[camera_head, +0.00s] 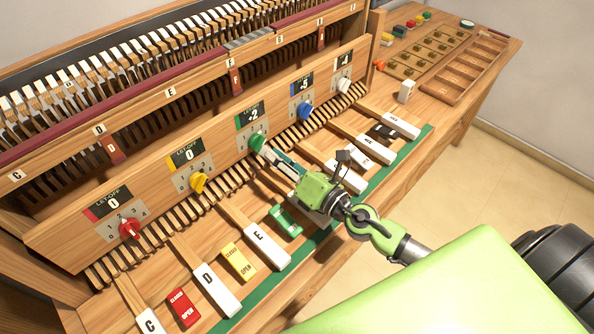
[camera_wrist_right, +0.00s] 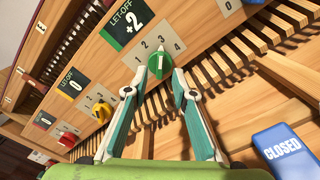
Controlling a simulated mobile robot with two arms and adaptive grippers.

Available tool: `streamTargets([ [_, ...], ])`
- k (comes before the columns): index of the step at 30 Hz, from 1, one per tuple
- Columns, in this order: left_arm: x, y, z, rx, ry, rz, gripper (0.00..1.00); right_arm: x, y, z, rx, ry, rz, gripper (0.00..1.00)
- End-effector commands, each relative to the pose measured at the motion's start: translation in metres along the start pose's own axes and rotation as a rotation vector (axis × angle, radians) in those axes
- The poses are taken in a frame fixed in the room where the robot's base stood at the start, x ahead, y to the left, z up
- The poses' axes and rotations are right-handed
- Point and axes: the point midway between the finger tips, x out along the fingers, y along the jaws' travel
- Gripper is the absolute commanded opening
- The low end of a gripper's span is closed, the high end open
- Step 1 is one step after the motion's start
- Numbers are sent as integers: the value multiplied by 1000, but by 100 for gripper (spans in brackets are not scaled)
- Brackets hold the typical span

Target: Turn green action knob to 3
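The green knob (camera_head: 257,142) sits on the wooden front rail below a display reading +2 (camera_head: 250,115). In the right wrist view the green knob (camera_wrist_right: 159,56) has a raised ridge with a white line and numbers around its top. I cannot tell for certain which number it points at. My right gripper (camera_head: 268,151) is at the knob. In the wrist view its two teal fingers (camera_wrist_right: 163,74) are apart, with the tips on either side of the knob's lower edge. Contact is not clear. My left gripper is not in view.
The red knob (camera_head: 129,229) and yellow knob (camera_head: 198,182) are to the left, the blue knob (camera_head: 305,110) and white knob (camera_head: 343,86) to the right. Piano keys and coloured signs, including a blue CLOSED sign (camera_wrist_right: 286,150), lie below. A wooden tray (camera_head: 470,68) is at the right.

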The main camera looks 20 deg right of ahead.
Motion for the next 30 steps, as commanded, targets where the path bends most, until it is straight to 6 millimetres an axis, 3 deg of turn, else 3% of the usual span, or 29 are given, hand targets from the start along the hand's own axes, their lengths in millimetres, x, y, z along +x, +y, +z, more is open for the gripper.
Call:
streamTargets([
  [18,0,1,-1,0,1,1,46,-80,-1,-1,-2,5,-4,24],
  [30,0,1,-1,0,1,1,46,-87,-1,0,0,2,-3,24],
])
